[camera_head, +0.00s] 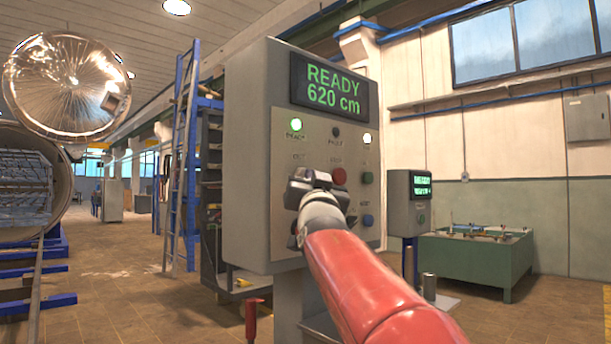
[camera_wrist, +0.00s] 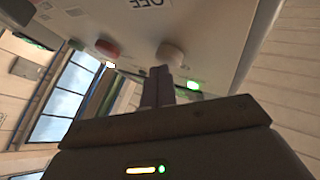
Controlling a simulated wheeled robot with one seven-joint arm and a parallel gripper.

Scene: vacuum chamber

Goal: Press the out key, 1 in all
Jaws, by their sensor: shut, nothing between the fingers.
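The grey control box (camera_head: 250,150) stands upright in the head view, its display (camera_head: 334,83) reading "READY 620 cm". My gripper (camera_head: 308,187) is in front of the panel's left part and hides the keys there. In the wrist view my shut, empty fingers (camera_wrist: 160,74) point at a pale round key (camera_wrist: 171,53), their tips right by it. I cannot tell whether they touch. The red key (camera_wrist: 108,48) is to its left. The out key's label is not clearly readable.
Lit lamps (camera_head: 296,125) sit below the display. A smaller control box (camera_head: 408,200) and a green bench (camera_head: 480,262) stand behind to the right. A blue ladder (camera_head: 180,160) and a large round chamber (camera_head: 62,170) are at left. Open floor (camera_head: 120,300) lies between.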

